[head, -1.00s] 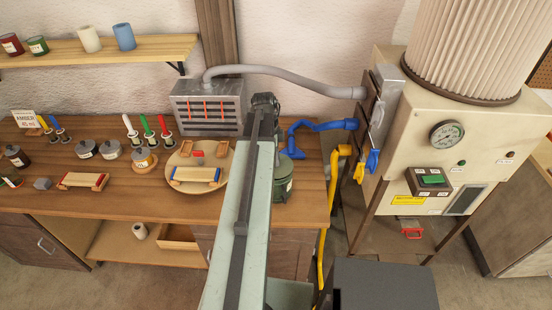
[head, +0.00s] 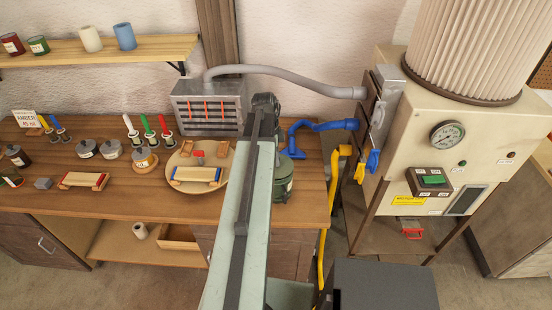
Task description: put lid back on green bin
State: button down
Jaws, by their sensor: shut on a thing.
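The green bin (head: 284,187) stands on the workbench just right of my arm, near the bench's right end. It is a dark green can with a pale label, and its left side is hidden behind my arm. A dark green piece, seemingly its lid (head: 290,153), shows at the top of the bin. I cannot tell whether it is seated or held just above. My gripper (head: 265,104) is at the far end of my arm, beside and above the bin. It is shut on the lid, but its fingertips are mostly hidden.
A round wooden tray (head: 185,158) with small blocks lies left of my arm. A grey metal box (head: 208,107) and blue pipe (head: 318,126) are behind the bin. A cream machine (head: 430,160) with a yellow hose (head: 337,185) stands to the right. The front left bench is partly clear.

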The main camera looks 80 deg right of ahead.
jog(key=shift+f, duration=0.1)
dwell(0.7)
jog(key=c, duration=1.1)
grip_release()
jog(key=shift+c, duration=0.2)
jog(key=o, duration=0.5)
notch_tip(320, 180, up, 7)
jog(key=p, duration=0.7)
grip_shut()
